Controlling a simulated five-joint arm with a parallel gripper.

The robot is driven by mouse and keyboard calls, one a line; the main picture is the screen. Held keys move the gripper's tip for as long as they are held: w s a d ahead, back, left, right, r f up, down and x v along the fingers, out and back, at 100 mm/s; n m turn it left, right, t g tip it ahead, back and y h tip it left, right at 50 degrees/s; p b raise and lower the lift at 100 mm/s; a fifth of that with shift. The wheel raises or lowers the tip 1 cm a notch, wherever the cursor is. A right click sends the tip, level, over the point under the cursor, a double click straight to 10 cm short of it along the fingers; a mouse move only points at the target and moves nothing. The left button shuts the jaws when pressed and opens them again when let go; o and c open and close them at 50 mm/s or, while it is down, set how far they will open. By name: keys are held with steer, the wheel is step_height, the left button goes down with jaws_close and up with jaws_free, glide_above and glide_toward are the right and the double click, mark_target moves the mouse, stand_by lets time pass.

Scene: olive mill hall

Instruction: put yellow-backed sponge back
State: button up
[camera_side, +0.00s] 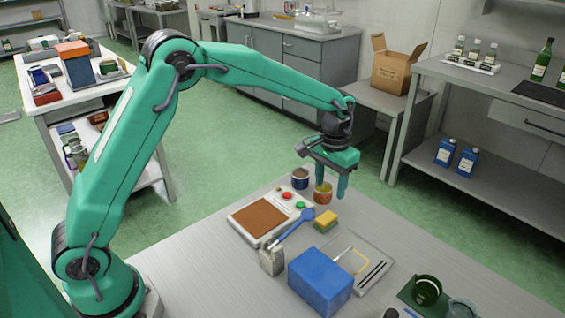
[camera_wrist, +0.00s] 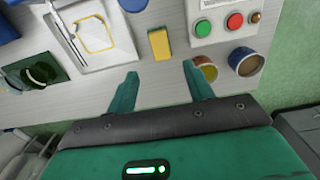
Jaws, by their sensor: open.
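The yellow sponge (camera_side: 326,219) lies on the grey table, beside the scale-like box with coloured buttons; it also shows in the wrist view (camera_wrist: 160,44), ahead of my fingers. A pale tray (camera_side: 381,252) with a yellow outline marked on it lies nearer the front, partly behind a blue box; in the wrist view the tray (camera_wrist: 120,50) is left of the sponge and the outlined area looks empty. My gripper (camera_side: 332,187) hangs above the table, open and empty, near the cups. In the wrist view my gripper's fingertips (camera_wrist: 161,70) are apart, with the sponge beyond the gap.
A blue box (camera_side: 320,281) stands in front of the tray. A blue-handled tool (camera_side: 290,227) rests in a grey holder. The button box (camera_side: 259,219) and two cups, one dark blue (camera_side: 300,180) and one orange (camera_side: 322,197), stand nearby. A green holder (camera_side: 416,296) is at the front right.

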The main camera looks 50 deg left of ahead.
steer(key=shift+r, duration=0.85)
steer(key=s+a+r+t, duration=0.1)
steer(key=s+a+r, duration=0.2)
steer(key=s+r, duration=0.35)
steer(key=s+a+r+t, duration=0.2)
steer(key=s+a+r, duration=0.1)
steer(key=s+r, duration=0.3)
steer(key=s+a+f+t, duration=0.1)
steer(key=s+a+t, duration=0.1)
steer(key=s, duration=1.4)
steer(key=shift+s+a+f+t, duration=0.15)
steer(key=shift+s+a+t, duration=0.15)
steer(key=shift+a, duration=0.25)
